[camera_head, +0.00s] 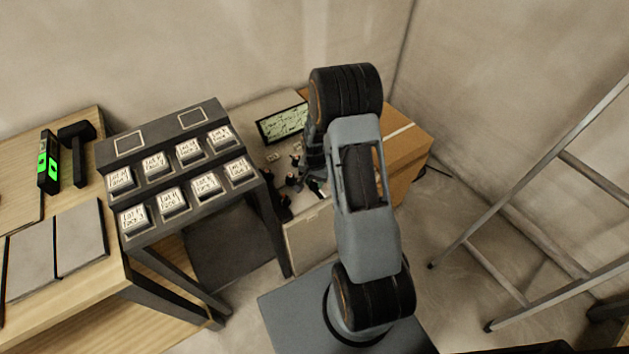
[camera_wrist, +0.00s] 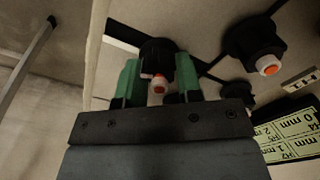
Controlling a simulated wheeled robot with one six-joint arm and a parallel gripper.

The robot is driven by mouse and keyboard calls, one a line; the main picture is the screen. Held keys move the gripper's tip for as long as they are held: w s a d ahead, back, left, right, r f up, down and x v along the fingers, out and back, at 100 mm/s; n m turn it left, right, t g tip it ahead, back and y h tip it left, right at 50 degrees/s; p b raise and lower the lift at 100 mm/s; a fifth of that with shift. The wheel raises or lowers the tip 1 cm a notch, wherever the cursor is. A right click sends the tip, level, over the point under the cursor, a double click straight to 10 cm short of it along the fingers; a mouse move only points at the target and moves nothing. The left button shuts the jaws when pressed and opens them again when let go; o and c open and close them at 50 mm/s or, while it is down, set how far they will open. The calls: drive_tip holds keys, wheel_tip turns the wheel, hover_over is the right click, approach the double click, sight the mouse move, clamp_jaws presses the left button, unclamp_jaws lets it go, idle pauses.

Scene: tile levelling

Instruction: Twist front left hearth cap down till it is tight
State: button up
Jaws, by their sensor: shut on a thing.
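In the wrist view, my gripper (camera_wrist: 158,78) has its two green fingers on either side of a black cap (camera_wrist: 157,50) with a white, orange-tipped post (camera_wrist: 159,85) standing in it. The jaws are shut on this cap. I cannot tell from the view alone whether it is the front left one. A second black cap (camera_wrist: 246,38) with an orange-tipped post sits to the right, apart from the fingers. A third black cap (camera_wrist: 236,92) is partly hidden behind the gripper body.
A lit display with mm readings (camera_head: 283,124) lies behind the caps; it also shows in the wrist view (camera_wrist: 290,142). A dark rack with labelled blocks (camera_head: 187,233) stands left. A cardboard box (camera_head: 405,150) is right of my arm, and a ladder (camera_head: 560,180) stands farther right.

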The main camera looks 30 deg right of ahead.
drive_tip(key=m, duration=0.4)
drive_tip(key=shift+s+m, duration=0.1)
drive_tip(key=shift+m, duration=0.2)
drive_tip(key=m, duration=0.3)
drive_tip(key=shift+m+b, duration=0.3)
drive_tip(key=shift+m, duration=0.1)
drive_tip(key=m, duration=0.3)
drive_tip(key=shift+s+m, duration=0.1)
drive_tip(key=shift+m, duration=1.9)
drive_tip(key=o, duration=0.9)
drive_tip(key=shift+o, duration=0.2)
